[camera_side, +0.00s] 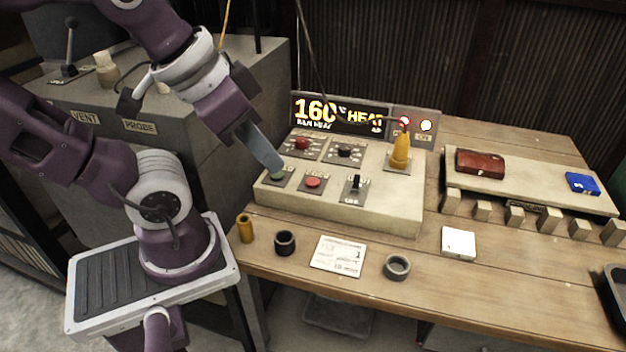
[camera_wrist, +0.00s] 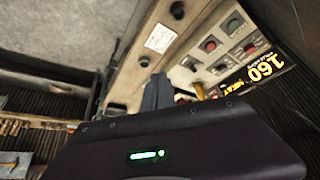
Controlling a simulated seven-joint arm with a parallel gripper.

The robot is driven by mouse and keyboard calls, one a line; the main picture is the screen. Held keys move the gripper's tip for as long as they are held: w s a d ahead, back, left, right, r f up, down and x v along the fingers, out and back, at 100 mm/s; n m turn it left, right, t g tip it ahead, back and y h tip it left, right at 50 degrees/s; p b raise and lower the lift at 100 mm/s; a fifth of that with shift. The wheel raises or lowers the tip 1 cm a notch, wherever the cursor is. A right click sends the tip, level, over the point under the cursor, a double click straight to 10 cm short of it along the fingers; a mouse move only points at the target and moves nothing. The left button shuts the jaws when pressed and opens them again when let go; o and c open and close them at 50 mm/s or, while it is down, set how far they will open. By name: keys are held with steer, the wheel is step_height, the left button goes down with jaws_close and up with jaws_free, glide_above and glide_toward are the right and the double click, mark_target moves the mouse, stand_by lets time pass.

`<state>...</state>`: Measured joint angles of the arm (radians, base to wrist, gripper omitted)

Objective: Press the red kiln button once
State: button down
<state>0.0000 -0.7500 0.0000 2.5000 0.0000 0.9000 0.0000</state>
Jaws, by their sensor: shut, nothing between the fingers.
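The cream control panel (camera_side: 388,205) carries a low red button (camera_side: 313,181) in its front row, between a green button (camera_side: 278,176) on the left and a black toggle switch (camera_side: 356,184). A second red control (camera_side: 302,144) sits in the back row. Their labels are too small to read. My gripper (camera_side: 275,166) is shut and empty, pointing down with its tip over the green button, left of the front red button. Its tip partly overlaps the green button; contact cannot be told. In the wrist view the grey fingers (camera_wrist: 157,92) are together beside the panel.
A display (camera_side: 340,114) reads 160 and HEAT behind the panel. A yellow cone-shaped part (camera_side: 400,153) stands at the panel's back right. A black cup (camera_side: 285,242), a brass cylinder (camera_side: 245,228), a card (camera_side: 339,256) and a grey ring (camera_side: 397,267) lie in front.

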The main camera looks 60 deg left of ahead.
stand_by(0.5)
steer(key=m+t+h, duration=0.1)
steer(key=m+t, duration=0.1)
steer(key=m, duration=0.9)
glide_above(311, 182)
step_height(311, 182, down, 10)
steer(key=shift+f, duration=0.15)
steer(key=shift+a, duration=0.1)
steer(key=shift+f, duration=4.4)
